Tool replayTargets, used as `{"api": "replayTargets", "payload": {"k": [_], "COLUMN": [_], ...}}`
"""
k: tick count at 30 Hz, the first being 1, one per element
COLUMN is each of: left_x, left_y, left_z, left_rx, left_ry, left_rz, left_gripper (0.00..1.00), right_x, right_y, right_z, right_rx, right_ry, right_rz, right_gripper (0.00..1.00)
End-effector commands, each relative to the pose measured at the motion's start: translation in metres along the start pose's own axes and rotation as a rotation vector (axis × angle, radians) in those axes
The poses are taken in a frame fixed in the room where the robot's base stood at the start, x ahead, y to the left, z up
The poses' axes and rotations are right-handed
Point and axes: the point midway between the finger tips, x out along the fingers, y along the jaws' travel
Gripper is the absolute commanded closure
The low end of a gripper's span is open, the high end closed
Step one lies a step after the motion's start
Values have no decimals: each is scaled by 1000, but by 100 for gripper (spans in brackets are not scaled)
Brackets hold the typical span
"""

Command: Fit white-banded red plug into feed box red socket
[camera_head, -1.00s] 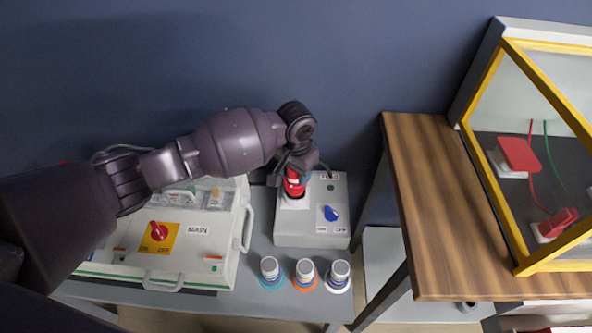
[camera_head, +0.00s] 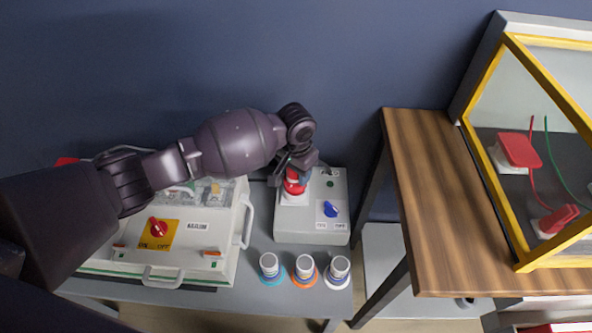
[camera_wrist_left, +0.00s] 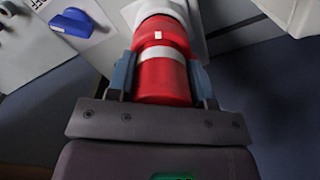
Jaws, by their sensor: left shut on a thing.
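The red plug (camera_wrist_left: 162,72) with a white band is between the fingers of my left gripper (camera_wrist_left: 162,82) in the left wrist view, which is shut on it. Its front end meets the white socket housing (camera_wrist_left: 200,18); how deep it sits is hidden. In the head view my left gripper (camera_head: 298,172) is over the feed box (camera_head: 292,227), a grey box with a blue rotary switch (camera_head: 330,209). The red plug (camera_head: 293,186) shows below the gripper, at the box's upper left. My right gripper is not in view.
Three ringed grey-white plugs (camera_head: 305,268) stand along the table's front. A wooden table (camera_head: 430,200) with a yellow-framed case (camera_head: 500,195) is at right, across a gap.

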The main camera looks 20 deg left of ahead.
Motion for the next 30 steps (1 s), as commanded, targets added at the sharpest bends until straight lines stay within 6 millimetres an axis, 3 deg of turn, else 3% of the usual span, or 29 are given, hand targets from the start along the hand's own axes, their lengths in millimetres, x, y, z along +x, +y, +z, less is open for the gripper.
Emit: {"api": "replayTargets", "payload": {"k": [16, 17, 21, 22, 30], "left_x": [17, 16, 16, 16, 15], "left_y": [0, 0, 0, 0, 0], "left_z": [1, 1, 1, 1, 1], "left_rx": [0, 0, 0, 0, -1], "left_ry": [-3, -2, -2, -2, -2], "left_rz": [0, 0, 0, 0, -1], "left_gripper": [77, 48, 27, 23, 23], "right_x": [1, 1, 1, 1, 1], "right_y": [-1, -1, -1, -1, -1], "right_z": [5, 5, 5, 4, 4], "right_rx": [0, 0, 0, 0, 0], "right_ry": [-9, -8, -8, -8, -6], "right_rz": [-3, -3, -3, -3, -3], "right_gripper": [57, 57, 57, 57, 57]}}
